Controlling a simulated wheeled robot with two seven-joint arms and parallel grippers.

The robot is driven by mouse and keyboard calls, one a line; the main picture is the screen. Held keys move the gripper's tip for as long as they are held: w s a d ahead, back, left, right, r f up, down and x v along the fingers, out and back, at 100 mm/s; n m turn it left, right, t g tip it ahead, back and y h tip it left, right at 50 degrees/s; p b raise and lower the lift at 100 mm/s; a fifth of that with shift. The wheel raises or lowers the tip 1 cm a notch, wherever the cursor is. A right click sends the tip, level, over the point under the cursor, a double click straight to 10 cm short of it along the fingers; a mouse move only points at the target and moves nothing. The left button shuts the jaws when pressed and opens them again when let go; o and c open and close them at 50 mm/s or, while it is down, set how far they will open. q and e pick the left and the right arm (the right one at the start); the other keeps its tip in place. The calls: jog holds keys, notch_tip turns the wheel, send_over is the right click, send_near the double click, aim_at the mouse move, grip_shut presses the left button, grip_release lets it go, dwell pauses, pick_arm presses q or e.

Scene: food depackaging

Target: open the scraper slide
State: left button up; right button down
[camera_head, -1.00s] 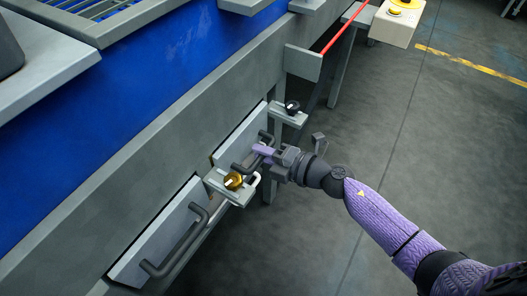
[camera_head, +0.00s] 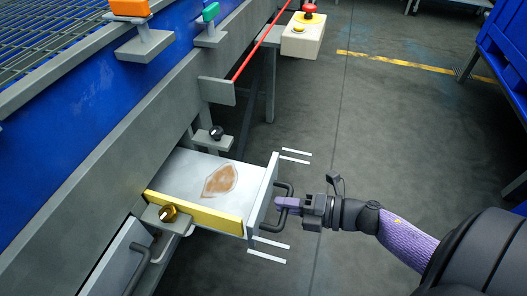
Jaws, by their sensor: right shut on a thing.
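The scraper slide (camera_head: 190,167) is a pale flat plate with a brown stain (camera_head: 220,181) on it. It stands pulled out from the side of the grey machine frame. Its front plate has a dark bar handle (camera_head: 289,192). My right gripper (camera_head: 288,203) is shut on this handle, with its purple fingers around the bar. A yellow strip (camera_head: 195,212) runs along the slide's near side. A second slide front (camera_head: 112,262) with its own dark handle (camera_head: 139,268) sits flush at the lower left. My left gripper is not in view.
A brass knob (camera_head: 168,213) and a black knob (camera_head: 216,133) sit on brackets on either side of the slide. Open floor lies right of the slide.

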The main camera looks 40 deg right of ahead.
jog(key=shift+f+v, duration=0.2)
jog(key=shift+v, duration=0.8)
jog(key=c, duration=0.7)
grip_release()
jog(key=shift+o, duration=0.3)
jog(key=p+v, duration=0.3)
jog(key=v, duration=0.7)
jog(key=shift+f, duration=0.15)
